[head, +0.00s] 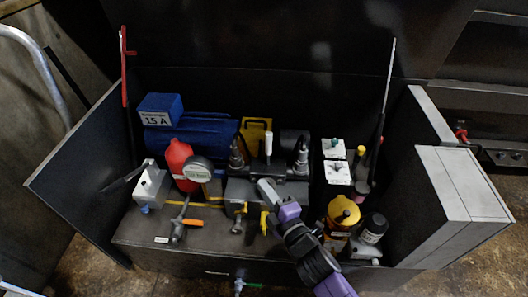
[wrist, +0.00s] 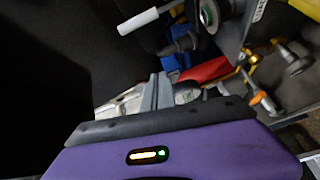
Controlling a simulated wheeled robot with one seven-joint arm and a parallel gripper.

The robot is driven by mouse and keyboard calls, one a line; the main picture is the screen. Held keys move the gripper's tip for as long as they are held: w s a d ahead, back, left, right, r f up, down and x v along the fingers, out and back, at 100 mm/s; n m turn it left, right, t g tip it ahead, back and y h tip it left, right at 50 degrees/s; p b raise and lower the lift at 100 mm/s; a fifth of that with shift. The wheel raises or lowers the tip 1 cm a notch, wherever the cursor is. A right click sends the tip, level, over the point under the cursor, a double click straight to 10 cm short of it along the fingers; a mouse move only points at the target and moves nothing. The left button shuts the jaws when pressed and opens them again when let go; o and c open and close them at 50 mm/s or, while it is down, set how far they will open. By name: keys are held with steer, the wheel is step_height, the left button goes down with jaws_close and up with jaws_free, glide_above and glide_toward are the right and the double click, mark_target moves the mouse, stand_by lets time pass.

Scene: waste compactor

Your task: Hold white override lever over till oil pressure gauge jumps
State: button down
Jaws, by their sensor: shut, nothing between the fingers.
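The white override lever (head: 268,145) stands upright on the valve block in the middle of the compactor's open housing. In the wrist view a white handle (wrist: 137,21), which looks like this lever, lies beyond the fingertips. My gripper (head: 266,188) is in front of and below the lever, apart from it. Its grey fingers also show in the wrist view (wrist: 155,92), shut with nothing held. A round gauge (head: 197,170) faces forward left of the lever. A round gauge-like face (wrist: 209,13) shows at the top of the wrist view; its reading is too small to tell.
A blue motor (head: 195,135) stands behind, and a red bottle (head: 178,163) is left of the gauge. Yellow-handled valves (head: 264,222) are close to my gripper. Grey side panels (head: 425,175) bound the housing.

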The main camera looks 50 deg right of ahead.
mark_target(269, 149)
steer(key=shift+n+h, duration=0.5)
steer(key=shift+n, duration=0.3)
steer(key=w+d, duration=0.3)
steer(key=d, duration=0.1)
steer(key=shift+w+r, duration=0.3)
steer(key=shift+w, duration=0.05)
steer(key=shift+w+d, duration=0.1)
steer(key=w+d+p, duration=0.3)
steer(key=w+d, duration=0.3)
steer(key=shift+w+d, duration=0.25)
steer(key=shift+d, duration=0.05)
